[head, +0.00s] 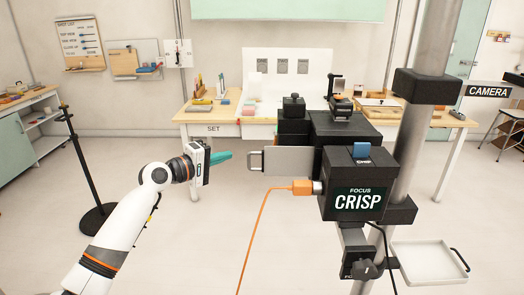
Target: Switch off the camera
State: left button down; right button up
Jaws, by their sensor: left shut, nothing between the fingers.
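The camera (345,130) is a black boxy body mounted on a grey vertical column at the right of centre. A dark panel on it reads "FOCUS CRISP" (358,200). A blue switch-like part (361,151) sits on its upper face above that panel. An orange cable (262,212) plugs into its left side, and a grey plate with a handle-like slot (284,160) sticks out to the left. My left gripper (226,157) has teal fingertips that are shut and empty. It points right, a short gap away from the grey plate. My right gripper is not in view.
A white tray (425,262) is attached low at the right of the column (408,150). A wooden table (205,115) with small props stands behind the camera. A black stand (88,165) is at the left. The floor at the front left is mostly clear apart from the hanging cable.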

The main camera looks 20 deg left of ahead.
aim_at(275, 144)
pick_arm(q)
jog(key=s+d+p+x, duration=0.1)
jog(key=d+p+x, duration=0.1)
jog(key=x, duration=1)
jog(key=shift+d+f+p, duration=0.2)
jog(key=shift+d+p, duration=0.1)
jog(key=shift+p, duration=0.5)
jog(key=shift+d+f+n+t+b, duration=0.2)
jog(key=shift+d+n+t+b, duration=0.1)
jog(key=shift+b, duration=0.85)
